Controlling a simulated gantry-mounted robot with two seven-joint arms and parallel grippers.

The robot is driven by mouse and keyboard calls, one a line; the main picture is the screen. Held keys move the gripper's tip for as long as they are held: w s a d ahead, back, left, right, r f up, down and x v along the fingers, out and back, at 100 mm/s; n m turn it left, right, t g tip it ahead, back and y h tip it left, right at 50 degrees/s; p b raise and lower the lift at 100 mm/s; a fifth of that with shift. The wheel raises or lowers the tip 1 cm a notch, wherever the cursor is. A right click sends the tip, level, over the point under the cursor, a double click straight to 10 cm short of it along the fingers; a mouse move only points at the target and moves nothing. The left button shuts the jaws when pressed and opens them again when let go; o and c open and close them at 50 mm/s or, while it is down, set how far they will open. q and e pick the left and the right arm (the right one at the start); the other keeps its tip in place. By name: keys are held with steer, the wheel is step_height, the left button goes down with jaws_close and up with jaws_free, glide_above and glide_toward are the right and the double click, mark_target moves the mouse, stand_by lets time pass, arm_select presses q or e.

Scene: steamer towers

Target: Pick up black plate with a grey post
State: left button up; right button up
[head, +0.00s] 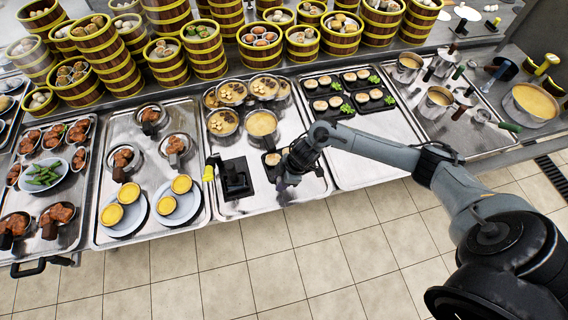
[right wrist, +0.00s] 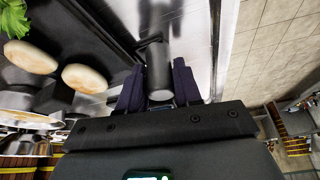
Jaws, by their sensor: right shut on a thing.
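A black plate (head: 268,172) with round pale buns lies near the front of the middle metal tray, partly hidden by my right gripper (head: 287,180). In the right wrist view, the grey post (right wrist: 158,72) stands between the two dark fingers of my right gripper (right wrist: 158,88), which is shut on it. The dark plate, two buns (right wrist: 84,77) and some green lettuce (right wrist: 14,18) show to the left of the fingers. I cannot tell whether the plate is clear of the tray. My left gripper is not in view.
A black stand (head: 235,180) is just left of the gripper. Bowls of soup (head: 261,123) sit behind it. More black plates of buns (head: 328,104) are on the tray to the right. Steamer towers (head: 205,50) line the back. The tiled floor in front is clear.

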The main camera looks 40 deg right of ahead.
jaws_close()
steer(key=shift+r, duration=0.1)
steer(key=shift+s+a+r, duration=0.2)
steer(key=shift+s+r, duration=0.1)
steer(key=shift+r, duration=0.05)
steer(key=s+a+r+p, duration=0.1)
steer(key=s+a+r, duration=0.2)
steer(key=s, duration=0.2)
steer(key=s+a+r+p, duration=0.2)
steer(key=s+a+r, duration=0.1)
steer(key=s, duration=0.3)
steer(key=shift+s+a+r, duration=0.3)
steer(key=shift+r, duration=0.25)
steer(key=shift+o, duration=1.4)
jaws_free()
jaws_close()
steer(key=shift+w, duration=0.1)
